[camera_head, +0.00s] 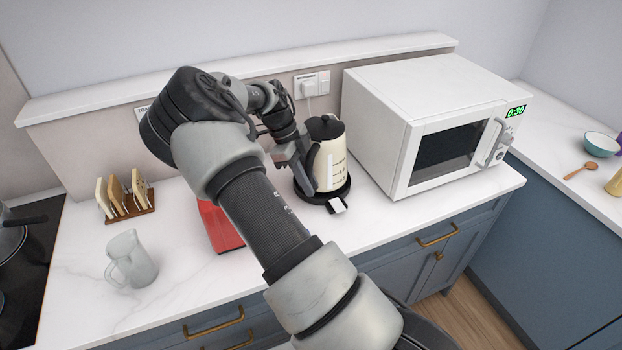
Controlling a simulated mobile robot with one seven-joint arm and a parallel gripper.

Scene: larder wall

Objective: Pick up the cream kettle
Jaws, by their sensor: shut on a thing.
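The cream kettle (331,161) stands upright on its black round base (344,191) on the white counter, just left of the microwave. It has a black lid and dark markings on its side. My gripper (308,172) is at the kettle's left side, shut on it where the dark handle is. My arm and the gripper hide most of the handle and the exact contact of the fingers.
The white microwave (377,122) is close on the right. A red appliance (222,228) is partly hidden behind my arm. A toast rack (128,210) and a glass jug (131,261) stand left. A wall socket (325,82) is behind. The counter's front strip is clear.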

